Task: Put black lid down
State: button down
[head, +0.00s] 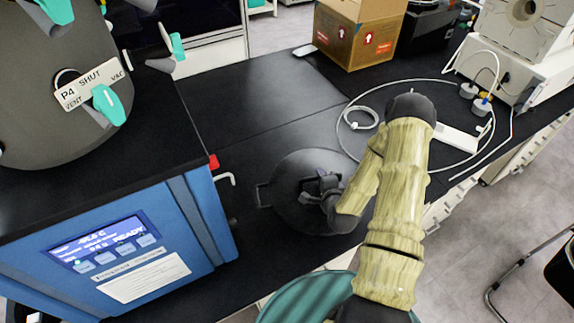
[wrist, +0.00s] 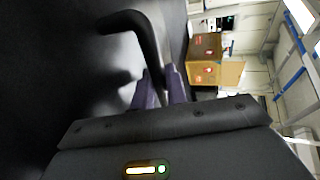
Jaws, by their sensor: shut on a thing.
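The black lid (head: 292,212) is a round dark disc with a small handle loop at its left edge. In the head view it is over the black bench top, right of the blue freeze dryer. Whether it touches the bench or hovers just above it, I cannot tell. My gripper (head: 322,184) is above the lid's middle, shut on its handle. In the wrist view the curved black handle (wrist: 135,22) runs down between the purple fingertips of my gripper (wrist: 160,88). My arm hides the lid's right edge.
The blue freeze dryer (head: 150,255) stands close on the left, with a grey drum and teal-handled valves above it. A cardboard box (head: 358,35) stands at the back. A white tube (head: 352,100) loops on the bench to the right. Bare bench (head: 260,90) lies behind the lid.

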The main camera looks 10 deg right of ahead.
aim_at(301, 158)
jog(key=w+a+f+b, duration=0.1)
jog(key=w+b, duration=0.2)
jog(key=w+a+f+n+y+b, duration=0.1)
jog(key=w+b, duration=0.2)
jog(key=w+a+f+n+y+b, duration=0.1)
jog(key=w+b, duration=0.3)
jog(key=shift+w+f, duration=0.1)
jog(key=w+a+r+y+b, duration=0.1)
jog(key=w+a+r+b, duration=0.1)
jog(key=w+b, duration=0.3)
jog(key=w+a+r+n+y+b, duration=0.1)
jog(key=w+a+r+b, duration=0.1)
jog(key=w+b, duration=0.4)
jog(key=shift+w+n+g+b, duration=0.3)
jog(key=shift+b, duration=2.2)
jog(key=shift+f, duration=0.15)
notch_tip(301, 158, down, 6)
jog(key=b, duration=0.1)
jog(key=shift+a+f, duration=0.1)
